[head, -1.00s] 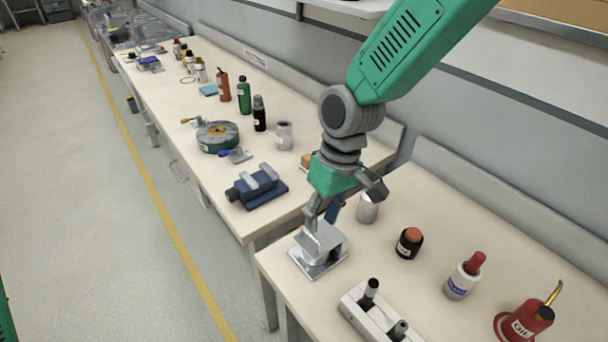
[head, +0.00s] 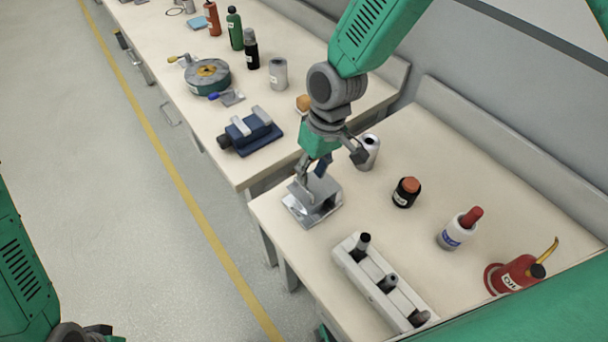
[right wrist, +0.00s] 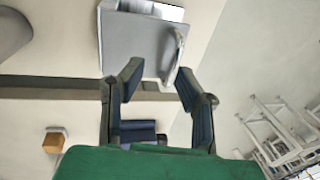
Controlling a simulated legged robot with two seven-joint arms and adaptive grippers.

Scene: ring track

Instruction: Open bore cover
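A grey metal block (head: 325,191) stands on a shiny base plate (head: 299,212) near the left corner of the near bench. My right gripper (head: 328,172) is right over it, pointing down, with its fingers spread. In the right wrist view the gripper (right wrist: 158,75) is open and empty. The block's flat grey face (right wrist: 137,42) lies just beyond the fingertips. A pale raised lever or tab (right wrist: 174,55) on its edge is close to the right-hand fingertip; I cannot tell whether they touch. Part of my left arm shows at lower left, but its gripper does not show.
A silver can (head: 369,152) stands close behind the right gripper. A dark jar (head: 406,193), a white bottle (head: 458,232) and a red oil can (head: 514,273) stand to the right. A grey holder (head: 350,262) with black-topped pieces is in front. The far bench holds a blue vise (head: 255,138).

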